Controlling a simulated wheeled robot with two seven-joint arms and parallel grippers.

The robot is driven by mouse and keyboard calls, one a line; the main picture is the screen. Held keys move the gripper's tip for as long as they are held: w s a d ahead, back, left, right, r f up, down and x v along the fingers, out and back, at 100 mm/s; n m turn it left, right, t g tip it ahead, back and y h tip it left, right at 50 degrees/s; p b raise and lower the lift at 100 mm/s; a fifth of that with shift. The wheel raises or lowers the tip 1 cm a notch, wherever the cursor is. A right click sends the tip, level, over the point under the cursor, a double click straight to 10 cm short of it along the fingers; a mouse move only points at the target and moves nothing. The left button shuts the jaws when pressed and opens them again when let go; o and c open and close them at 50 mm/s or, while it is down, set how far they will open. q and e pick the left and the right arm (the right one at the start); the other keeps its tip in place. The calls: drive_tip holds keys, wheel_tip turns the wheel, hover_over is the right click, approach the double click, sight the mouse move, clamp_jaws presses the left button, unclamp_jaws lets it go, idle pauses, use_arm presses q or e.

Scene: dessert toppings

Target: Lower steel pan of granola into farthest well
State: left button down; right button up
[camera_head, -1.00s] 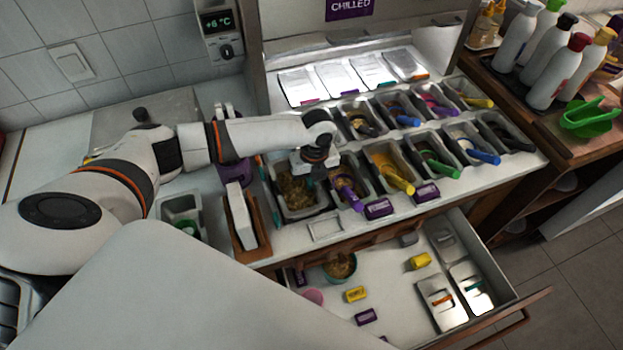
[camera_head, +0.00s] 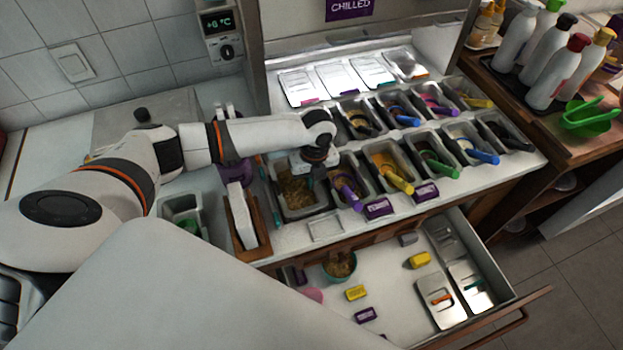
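A steel pan of granola (camera_head: 297,195) sits at the left end of the front row of wells in the counter. Its contents are brown and crumbly. Whether its rim is flush with the counter cannot be told. My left gripper (camera_head: 309,172) points down at the pan's far right part, at or just above its rim. The wrist hides that rim and most of the fingers, so I cannot see whether they are shut on it. My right gripper is out of view.
More topping pans with coloured scoops, such as a yellow scoop (camera_head: 398,181), fill the wells to the right. A wooden holder (camera_head: 263,236) with white cards stands left of the pan. An open drawer (camera_head: 400,322) lies below the counter's front edge. Bottles (camera_head: 515,38) stand back right.

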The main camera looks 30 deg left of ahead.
use_arm(q)
drive_tip(key=shift+f+b, duration=0.75)
drive_tip(key=shift+f, duration=0.55)
drive_tip(key=shift+p, duration=0.3)
idle(0.5)
drive_tip(key=shift+f+b, duration=0.4)
drive_tip(key=shift+f, duration=0.35)
idle(0.3)
drive_tip(key=shift+p, duration=0.3)
idle(0.4)
drive_tip(key=c, duration=2.1)
unclamp_jaws()
drive_tip(key=o, duration=0.9)
